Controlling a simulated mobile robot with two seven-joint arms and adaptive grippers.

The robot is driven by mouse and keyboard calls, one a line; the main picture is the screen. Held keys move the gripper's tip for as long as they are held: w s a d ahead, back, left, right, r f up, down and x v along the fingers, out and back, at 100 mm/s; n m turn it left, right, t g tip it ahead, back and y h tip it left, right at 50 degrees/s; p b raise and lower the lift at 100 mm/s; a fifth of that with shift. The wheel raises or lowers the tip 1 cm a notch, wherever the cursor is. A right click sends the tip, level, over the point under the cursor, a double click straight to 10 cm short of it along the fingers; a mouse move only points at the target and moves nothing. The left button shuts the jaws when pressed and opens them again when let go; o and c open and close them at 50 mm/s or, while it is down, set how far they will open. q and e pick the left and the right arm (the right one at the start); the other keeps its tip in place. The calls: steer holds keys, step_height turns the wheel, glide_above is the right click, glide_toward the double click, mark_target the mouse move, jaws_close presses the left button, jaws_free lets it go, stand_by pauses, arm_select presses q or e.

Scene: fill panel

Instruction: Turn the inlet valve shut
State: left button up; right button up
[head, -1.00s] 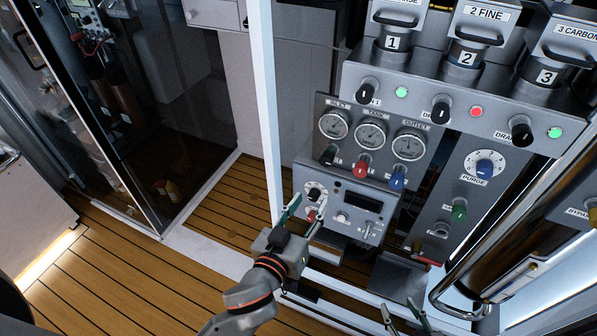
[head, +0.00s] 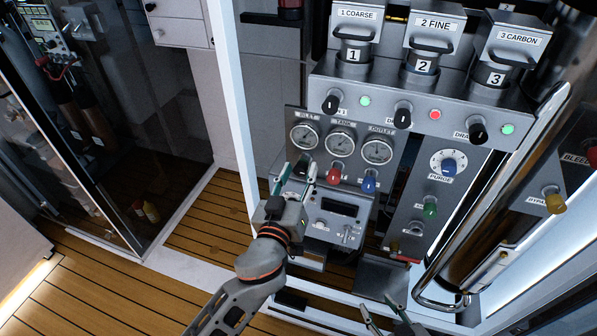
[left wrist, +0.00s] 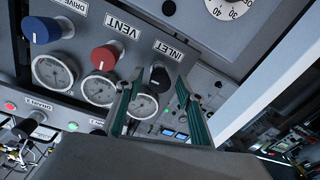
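The inlet valve is a black knob (head: 303,161) below the inlet gauge in the head view. In the left wrist view, the black knob (left wrist: 160,77) sits beside its INLET label, which appears upside down. My left gripper (head: 298,168) is open, with its fingers pointing at the panel just below the knob. In the left wrist view, the knob shows between the two open fingertips (left wrist: 156,82); whether they touch it I cannot tell. My right gripper (head: 383,314) is at the bottom edge of the head view, fingers apart, with nothing visible between them.
A red knob (head: 334,177) and a blue knob (head: 369,183) stand in the same row, right of the inlet knob. Gauges (head: 341,145) sit above them. A lower panel with a dark display (head: 340,207) is beneath. A large metal pipe (head: 490,215) stands at right.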

arm_select(q)
jaws_close()
